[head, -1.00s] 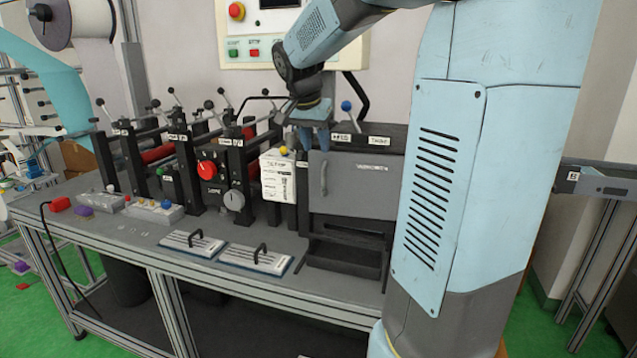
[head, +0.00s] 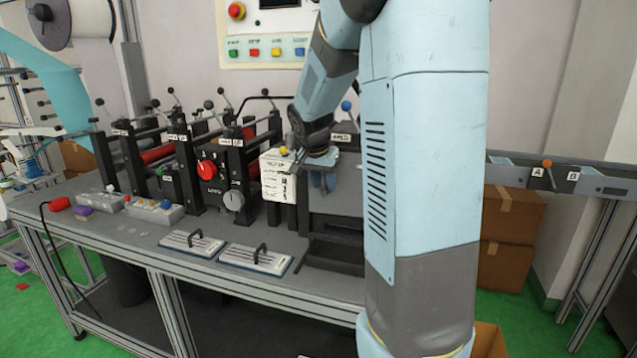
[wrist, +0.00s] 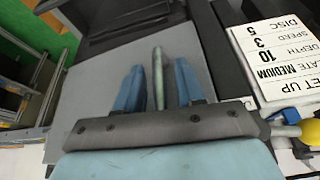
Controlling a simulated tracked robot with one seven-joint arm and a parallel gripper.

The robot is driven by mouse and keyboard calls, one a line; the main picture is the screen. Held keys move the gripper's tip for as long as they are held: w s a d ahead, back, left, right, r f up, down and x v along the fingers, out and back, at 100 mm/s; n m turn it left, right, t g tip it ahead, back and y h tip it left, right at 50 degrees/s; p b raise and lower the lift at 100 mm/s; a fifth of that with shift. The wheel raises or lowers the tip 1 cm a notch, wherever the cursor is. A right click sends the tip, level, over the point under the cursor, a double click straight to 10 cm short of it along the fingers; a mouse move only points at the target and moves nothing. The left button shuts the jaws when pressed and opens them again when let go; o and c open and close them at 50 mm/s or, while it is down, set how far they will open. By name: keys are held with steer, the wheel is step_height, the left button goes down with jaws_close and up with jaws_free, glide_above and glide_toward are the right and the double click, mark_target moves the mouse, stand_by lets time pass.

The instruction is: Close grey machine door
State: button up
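The grey machine door (head: 338,190) is at the right end of the machine line in the head view, partly hidden behind my arm. It looks closed, lying flat against its dark housing. Its upright bar handle (wrist: 158,78) shows in the wrist view. My gripper (wrist: 157,85) is open, with one blue finger on each side of the handle. I cannot tell whether the fingers touch it. In the head view my gripper (head: 322,180) is in front of the door's left part, hiding the handle.
A white set-up card (head: 278,177) stands just left of the door, close to my gripper. Two flat plates with handles (head: 256,258) lie on the bench front. A dark tray (head: 332,254) is below the door. Cardboard boxes (head: 512,225) stand behind on the right.

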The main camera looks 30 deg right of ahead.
steer(key=shift+c, duration=0.5)
jaws_close()
